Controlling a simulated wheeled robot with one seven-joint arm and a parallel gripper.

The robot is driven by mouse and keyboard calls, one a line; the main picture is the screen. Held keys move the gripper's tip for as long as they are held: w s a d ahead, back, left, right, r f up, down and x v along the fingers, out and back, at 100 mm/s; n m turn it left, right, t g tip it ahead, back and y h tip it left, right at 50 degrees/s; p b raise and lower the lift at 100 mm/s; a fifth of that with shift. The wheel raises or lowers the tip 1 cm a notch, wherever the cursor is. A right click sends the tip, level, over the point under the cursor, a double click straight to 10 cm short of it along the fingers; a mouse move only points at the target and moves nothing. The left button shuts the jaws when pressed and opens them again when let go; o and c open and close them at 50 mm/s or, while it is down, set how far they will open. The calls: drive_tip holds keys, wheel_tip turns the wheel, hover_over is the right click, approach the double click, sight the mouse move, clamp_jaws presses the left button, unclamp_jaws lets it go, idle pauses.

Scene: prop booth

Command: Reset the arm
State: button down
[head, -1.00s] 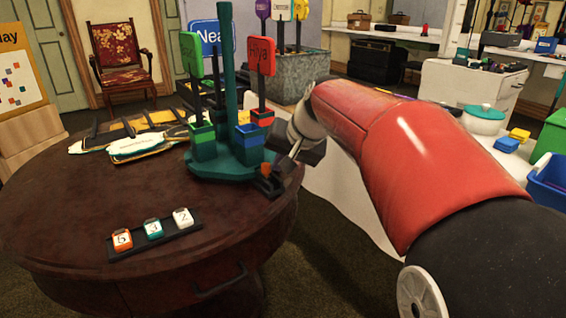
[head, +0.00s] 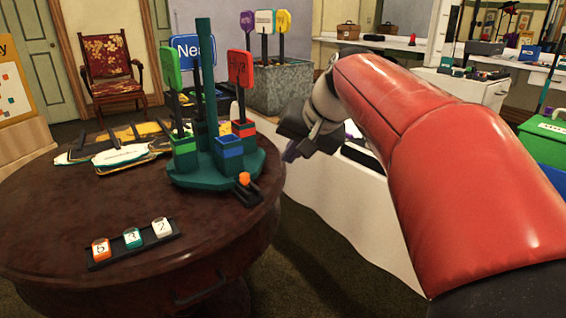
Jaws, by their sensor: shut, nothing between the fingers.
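My gripper (head: 291,152) shows in the head view at the end of my red arm, just right of the round table's edge. It is shut and holds nothing. It hangs in the air, apart from the dark wooden round table (head: 60,215) and from the teal stand (head: 215,180) on it. The fingertips are small and dark here.
A black tray (head: 92,266) with numbered blocks lies at the table's front. A small dark holder with an orange knob (head: 244,179) sits by the stand. Paddles lie at the table's back left. A white-draped counter (head: 350,215) stands behind my arm. Dark floor lies between.

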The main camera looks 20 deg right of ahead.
drive_tip(key=shift+s+d+r, duration=0.2)
drive_tip(key=shift+s+r, duration=0.2)
drive_tip(key=shift+r, duration=0.2)
